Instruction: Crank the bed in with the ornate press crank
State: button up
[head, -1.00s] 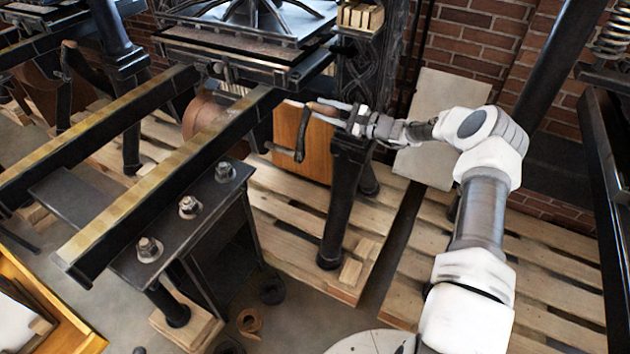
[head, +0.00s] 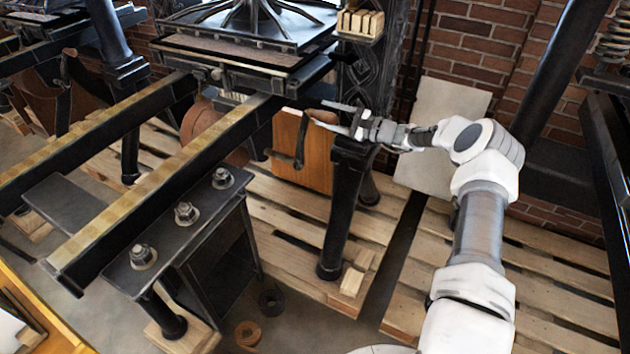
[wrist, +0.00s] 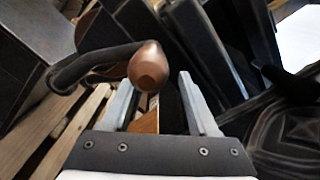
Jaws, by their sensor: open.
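The press crank (head: 299,148) is a dark bent arm on the near right side of the press, below the bed. Its brown wooden handle (head: 322,116) points right, toward my gripper (head: 321,113). The handle's rounded end also shows in the wrist view (wrist: 149,66), nearer the left finger than the right. My gripper is open, with its fingers (wrist: 156,78) on either side of the handle's end; I cannot tell whether either touches it. The dark flat bed (head: 225,75) lies under the platen at the far end of two long rails (head: 165,185).
A black leg post (head: 338,215) stands just below my gripper. The carved press column (head: 362,75) and a brick wall (head: 470,45) are behind. A bolted dark stand (head: 185,225) supports the near rail.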

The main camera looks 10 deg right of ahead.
jog(key=o, duration=0.5)
jog(key=shift+f, duration=0.15)
jog(key=shift+o, duration=0.2)
jog(key=v, duration=0.8)
jog(key=shift+p, duration=0.3)
jog(key=shift+a, duration=0.1)
jog(key=s+a+r+n+g+h+p, duration=0.6)
jog(key=s+a+r+n+g, duration=0.4)
jog(key=s+a+r, duration=0.75)
jog(key=s+d+r+n+t+h+p, duration=0.1)
jog(key=s+d+r+n+h, duration=0.1)
jog(key=s, duration=0.7)
jog(key=s+d+r+n+t+h+p, duration=0.1)
jog(key=s+d+r+n+t+h, duration=0.1)
jog(key=s, duration=0.7)
jog(key=s+d+r+n+t+h+p, duration=0.1)
jog(key=s+d+r+h, duration=0.3)
jog(key=s, duration=0.5)
notch_tip(320, 180, up, 2)
jog(key=shift+s+d+r+n+t+h, duration=0.1)
jog(key=shift+s+d+n+t+h, duration=0.3)
jog(key=shift+d, duration=0.6)
